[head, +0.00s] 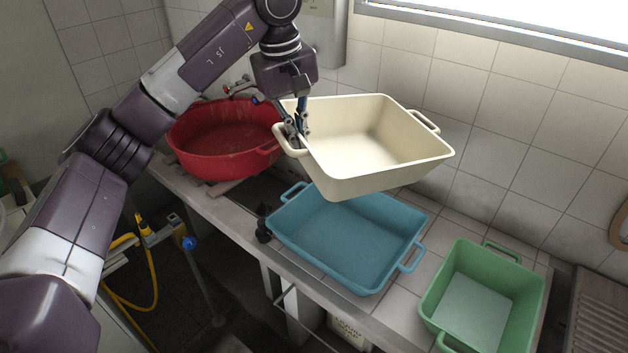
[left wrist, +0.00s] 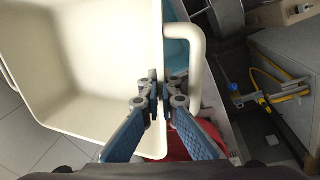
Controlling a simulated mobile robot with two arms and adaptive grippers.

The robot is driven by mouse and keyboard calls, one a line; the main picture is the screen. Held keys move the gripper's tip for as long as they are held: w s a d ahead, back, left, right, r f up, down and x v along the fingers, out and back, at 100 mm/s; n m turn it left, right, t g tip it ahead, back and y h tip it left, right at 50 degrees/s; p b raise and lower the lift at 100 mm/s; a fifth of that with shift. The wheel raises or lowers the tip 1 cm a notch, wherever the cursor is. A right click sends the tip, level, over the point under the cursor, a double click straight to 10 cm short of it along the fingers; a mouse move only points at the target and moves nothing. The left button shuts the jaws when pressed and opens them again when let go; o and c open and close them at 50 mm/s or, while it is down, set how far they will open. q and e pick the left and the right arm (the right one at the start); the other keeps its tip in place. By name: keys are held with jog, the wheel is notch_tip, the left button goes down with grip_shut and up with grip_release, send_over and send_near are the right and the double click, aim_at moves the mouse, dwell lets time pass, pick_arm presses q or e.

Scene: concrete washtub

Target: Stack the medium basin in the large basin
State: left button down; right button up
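A cream rectangular basin (head: 375,140) hangs in the air above the blue basin, tilted a little. My left gripper (head: 297,132) is shut on its left rim beside the handle. In the left wrist view the fingers (left wrist: 161,95) pinch the rim of the cream basin (left wrist: 85,60). The blue rectangular basin (head: 345,235) sits empty on the tiled counter, its far part hidden by the cream one. A green rectangular basin (head: 480,300) sits empty at the right. The names medium and large are not marked on the basins. My right gripper is not in view.
A round red basin (head: 215,140) stands at the left by the tap (head: 238,87). The tiled counter (head: 400,290) has narrow free strips around the blue and green basins. A tiled wall rises behind. A yellow hose (head: 153,270) hangs below, left of the counter.

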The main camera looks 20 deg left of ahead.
pick_arm(q)
notch_tip(320, 180, down, 19)
jog(key=a+h+p, duration=0.1)
jog(key=p, duration=0.7)
jog(key=shift+n+t+h, duration=0.3)
jog(key=shift+h, duration=0.1)
jog(key=shift+a+f, duration=0.1)
jog(key=shift+f+b, duration=0.6)
jog(key=shift+b, duration=0.15)
jog(key=c, duration=2.2)
grip_release()
jog(key=shift+s, duration=0.1)
jog(key=shift+o, duration=0.2)
